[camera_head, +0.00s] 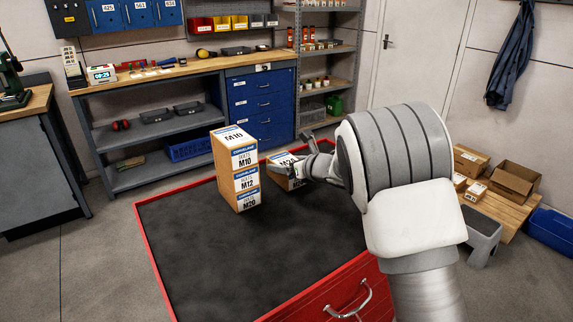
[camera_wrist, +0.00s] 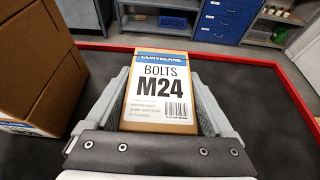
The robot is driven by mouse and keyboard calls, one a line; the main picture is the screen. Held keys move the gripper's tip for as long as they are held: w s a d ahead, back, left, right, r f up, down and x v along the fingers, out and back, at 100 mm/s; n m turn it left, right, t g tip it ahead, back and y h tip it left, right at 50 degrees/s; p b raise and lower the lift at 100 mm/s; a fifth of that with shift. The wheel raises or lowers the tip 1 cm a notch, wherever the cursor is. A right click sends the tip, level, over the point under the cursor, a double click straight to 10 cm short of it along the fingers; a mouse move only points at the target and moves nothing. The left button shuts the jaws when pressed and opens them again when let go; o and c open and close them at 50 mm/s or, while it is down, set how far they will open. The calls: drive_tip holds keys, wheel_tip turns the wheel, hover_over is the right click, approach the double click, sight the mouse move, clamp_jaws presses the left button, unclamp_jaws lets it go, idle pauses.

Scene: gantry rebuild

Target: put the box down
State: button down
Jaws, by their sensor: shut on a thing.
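A box labelled BOLTS M24 (camera_wrist: 160,88) is between the two fingers of my gripper (camera_wrist: 164,95) in the wrist view. My gripper is shut on it. In the head view the M24 box (camera_head: 279,160) is partly hidden by my gripper (camera_head: 300,172). It is just right of a stack of boxes (camera_head: 236,170) labelled M10, M12 and M20. The stack stands on the black top of a red cabinet (camera_head: 200,250). I cannot tell whether the M24 box touches the black top.
The black top is clear in front of the stack and to its left. A raised red rim (camera_wrist: 220,50) runs round it. A workbench (camera_head: 180,70) with blue drawers stands behind. A pallet with cardboard boxes (camera_head: 510,182) is at the right.

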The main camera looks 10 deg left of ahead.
unclamp_jaws()
drive_tip(key=shift+r+p, duration=0.15)
drive_tip(key=shift+p, duration=0.15)
drive_tip(key=shift+s+d+r, duration=0.1)
drive_tip(key=shift+s+d, duration=0.05)
drive_tip(key=shift+d, duration=0.05)
drive_tip(key=v, duration=1.1)
drive_tip(key=shift+s+d, duration=0.2)
drive_tip(key=shift+d, duration=0.05)
